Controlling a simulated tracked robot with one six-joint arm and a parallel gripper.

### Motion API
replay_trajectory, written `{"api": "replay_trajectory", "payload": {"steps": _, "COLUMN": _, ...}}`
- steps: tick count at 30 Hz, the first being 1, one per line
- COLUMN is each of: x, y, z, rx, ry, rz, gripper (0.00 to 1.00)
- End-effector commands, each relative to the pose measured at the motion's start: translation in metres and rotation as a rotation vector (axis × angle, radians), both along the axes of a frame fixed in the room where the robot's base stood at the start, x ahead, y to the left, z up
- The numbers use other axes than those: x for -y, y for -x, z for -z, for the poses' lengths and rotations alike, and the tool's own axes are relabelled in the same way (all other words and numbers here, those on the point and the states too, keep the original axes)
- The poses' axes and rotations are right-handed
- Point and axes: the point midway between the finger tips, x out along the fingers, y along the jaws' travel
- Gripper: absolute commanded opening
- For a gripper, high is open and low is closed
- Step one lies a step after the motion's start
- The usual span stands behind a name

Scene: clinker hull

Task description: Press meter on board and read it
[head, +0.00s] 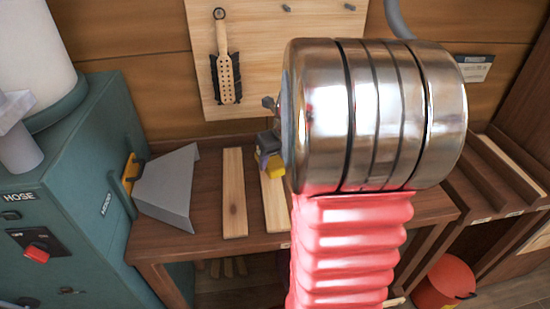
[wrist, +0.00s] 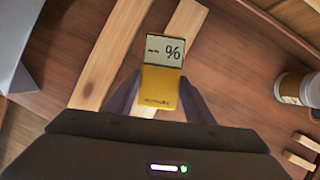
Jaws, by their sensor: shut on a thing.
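The yellow meter (wrist: 160,90) is held between the fingers of my gripper (wrist: 160,100) in the wrist view. In the head view the meter (head: 270,165) shows just left of my arm, which hides most of my gripper. Two pale boards lie on the brown bench, a left board (head: 233,195) and a right board (head: 274,205). The meter is over the right board (wrist: 184,32); I cannot tell whether it touches the wood.
A grey angled hood (head: 168,192) juts from the green machine (head: 60,190) onto the bench's left side. A brush (head: 226,75) hangs on the wall panel (head: 262,35). A labelled container (wrist: 296,88) stands to the right. A red bucket (head: 443,284) is lower right.

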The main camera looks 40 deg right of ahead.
Motion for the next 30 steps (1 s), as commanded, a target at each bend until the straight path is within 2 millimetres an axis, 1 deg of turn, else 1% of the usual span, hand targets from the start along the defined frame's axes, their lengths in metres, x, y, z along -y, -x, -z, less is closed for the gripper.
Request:
{"api": "replay_trajectory", "payload": {"steps": 18, "x": 0.001, "y": 0.001, "z": 0.049, "rx": -0.001, "ry": -0.001, "rz": 0.002, "gripper": 0.22}}
{"api": "replay_trajectory", "payload": {"steps": 24, "x": 0.001, "y": 0.001, "z": 0.056, "rx": -0.001, "ry": -0.001, "rz": 0.003, "gripper": 0.22}}
{"api": "replay_trajectory", "payload": {"steps": 30, "x": 0.001, "y": 0.001, "z": 0.056, "rx": 0.000, "ry": 0.000, "rz": 0.003, "gripper": 0.22}}
